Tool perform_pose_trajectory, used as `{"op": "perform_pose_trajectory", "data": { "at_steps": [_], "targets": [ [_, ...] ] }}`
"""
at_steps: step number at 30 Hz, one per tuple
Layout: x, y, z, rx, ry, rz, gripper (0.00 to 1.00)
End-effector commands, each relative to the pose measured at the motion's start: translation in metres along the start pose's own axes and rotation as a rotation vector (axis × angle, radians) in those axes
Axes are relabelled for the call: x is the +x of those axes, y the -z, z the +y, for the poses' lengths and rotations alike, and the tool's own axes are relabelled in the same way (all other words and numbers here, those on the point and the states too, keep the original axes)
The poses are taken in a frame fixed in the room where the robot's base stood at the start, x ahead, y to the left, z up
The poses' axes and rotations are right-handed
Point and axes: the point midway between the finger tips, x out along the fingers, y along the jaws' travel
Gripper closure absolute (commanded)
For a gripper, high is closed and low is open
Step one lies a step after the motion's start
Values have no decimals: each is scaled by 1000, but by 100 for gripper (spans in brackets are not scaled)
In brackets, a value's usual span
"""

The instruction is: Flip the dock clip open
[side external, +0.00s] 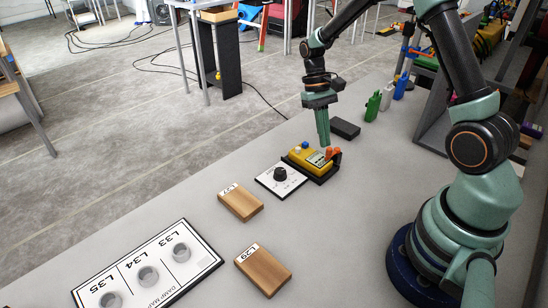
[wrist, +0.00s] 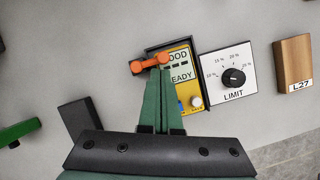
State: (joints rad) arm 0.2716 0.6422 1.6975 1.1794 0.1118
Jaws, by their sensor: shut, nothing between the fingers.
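The orange dock clip (side external: 331,153) sits at the right end of the black dock (side external: 322,178), which holds a yellow meter (side external: 305,158). In the wrist view the clip (wrist: 150,63) lies across the upper left corner of the meter (wrist: 183,75), whose display is partly hidden by my fingers. My gripper (side external: 325,144) is shut and empty, pointing down just above the clip end of the meter. In the wrist view my fingertips (wrist: 159,72) are right beside the clip; I cannot tell whether they touch it.
A LIMIT dial card (side external: 265,182) lies beside the dock. Wooden blocks L27 (side external: 241,204) and L29 (side external: 263,270) and a damp map board (side external: 125,265) lie further left and nearer. A black block (side external: 345,128) and a green object (side external: 373,106) stand behind the dock.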

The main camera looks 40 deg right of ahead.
Motion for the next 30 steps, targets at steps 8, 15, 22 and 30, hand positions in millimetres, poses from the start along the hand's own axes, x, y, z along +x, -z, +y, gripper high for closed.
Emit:
{"op": "perform_pose_trajectory", "data": {
  "at_steps": [8, 15, 22, 30],
  "targets": [
    [0, 0, 0, 0, 0, 0, 100],
    [0, -1, 0, -24, -1, 0, 100],
    [1, -2, -1, -62, -2, -1, 100],
    [2, -4, -2, -103, -2, -2, 100]
  ]
}}
